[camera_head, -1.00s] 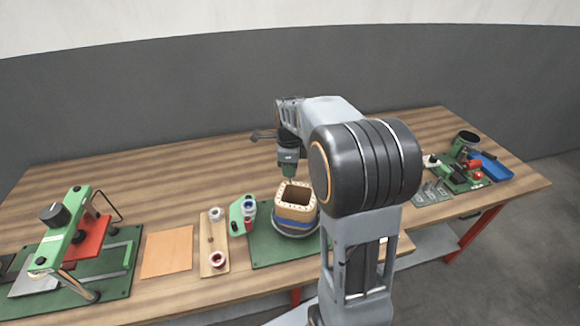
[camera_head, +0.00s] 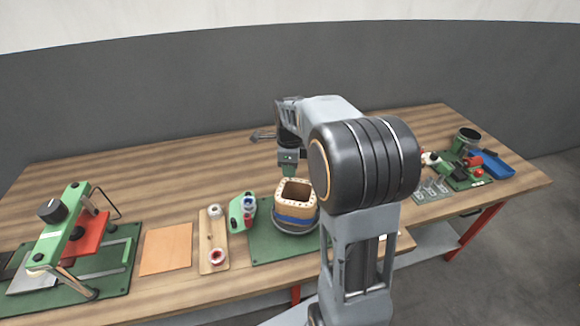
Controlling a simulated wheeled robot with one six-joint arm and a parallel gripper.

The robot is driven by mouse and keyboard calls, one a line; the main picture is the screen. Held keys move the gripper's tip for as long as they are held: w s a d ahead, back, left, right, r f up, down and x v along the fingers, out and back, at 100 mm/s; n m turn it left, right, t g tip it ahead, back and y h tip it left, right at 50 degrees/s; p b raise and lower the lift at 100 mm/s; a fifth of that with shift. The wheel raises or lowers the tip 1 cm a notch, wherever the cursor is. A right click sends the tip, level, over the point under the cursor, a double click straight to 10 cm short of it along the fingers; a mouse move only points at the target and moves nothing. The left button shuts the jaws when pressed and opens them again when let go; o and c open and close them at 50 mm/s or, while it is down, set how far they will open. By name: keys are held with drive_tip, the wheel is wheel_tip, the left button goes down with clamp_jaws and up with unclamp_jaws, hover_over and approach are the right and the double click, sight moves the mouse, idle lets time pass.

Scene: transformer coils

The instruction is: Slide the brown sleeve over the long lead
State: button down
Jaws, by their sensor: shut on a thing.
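My gripper (camera_head: 288,172) points down just above the back edge of the coil (camera_head: 296,219). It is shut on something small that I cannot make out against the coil. The coil has a square tan top with an open middle and a blue band around its side. It stands upright on a green mat (camera_head: 262,246). The brown sleeve and the long lead are too small to tell apart in this view.
Left of the coil stand a green holder with spools (camera_head: 242,212) and a wooden board (camera_head: 205,263) with small parts. A tan sheet (camera_head: 166,249) and a green-and-red press (camera_head: 75,240) are farther left. Tools and a blue tray (camera_head: 492,163) lie right. The back left tabletop is clear.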

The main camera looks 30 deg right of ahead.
drive_tip(key=shift+f, duration=0.45)
drive_tip(key=c, duration=0.5)
unclamp_jaws()
drive_tip(key=shift+r, duration=0.1)
drive_tip(key=shift+r+p, duration=3.15)
drive_tip(key=shift+r, duration=0.8)
